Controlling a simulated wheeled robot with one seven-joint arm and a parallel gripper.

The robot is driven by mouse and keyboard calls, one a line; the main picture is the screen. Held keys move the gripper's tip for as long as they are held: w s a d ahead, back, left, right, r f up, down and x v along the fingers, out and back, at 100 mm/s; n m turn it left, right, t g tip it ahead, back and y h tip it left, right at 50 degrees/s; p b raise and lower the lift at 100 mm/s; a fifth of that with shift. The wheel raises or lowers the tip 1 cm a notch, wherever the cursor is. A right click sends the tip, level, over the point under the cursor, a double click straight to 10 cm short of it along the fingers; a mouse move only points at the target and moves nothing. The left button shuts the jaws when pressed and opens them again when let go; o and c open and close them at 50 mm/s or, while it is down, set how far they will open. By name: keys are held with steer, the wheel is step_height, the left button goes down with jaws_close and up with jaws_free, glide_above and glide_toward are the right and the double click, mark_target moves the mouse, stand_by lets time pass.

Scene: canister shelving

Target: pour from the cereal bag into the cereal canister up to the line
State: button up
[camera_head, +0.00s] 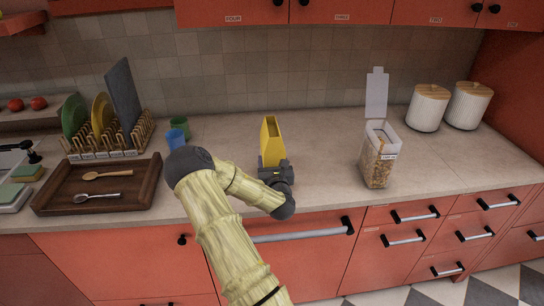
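The cereal bag (271,144) is a yellow, open-topped bag standing upright near the middle of the counter. My gripper (274,166) is at the bag's lower front, with a dark finger on each side of it, and appears closed around it. Whether the bag's base touches the counter is hidden behind my gripper. The cereal canister (379,159) is a clear container to the right, with its pale lid (376,92) standing open. Brown cereal fills much of it, and a small white label sits near its upper side. The fill line cannot be made out.
Two white ribbed jars (428,108) with wooden lids stand at the back right. On the left are a wooden tray (60,207) with two spoons, a dish rack (140,131) with plates, and blue and green cups (176,139). The counter between bag and canister is clear.

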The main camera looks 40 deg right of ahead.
steer(key=shift+r+p, duration=0.75)
steer(key=shift+r, duration=0.8)
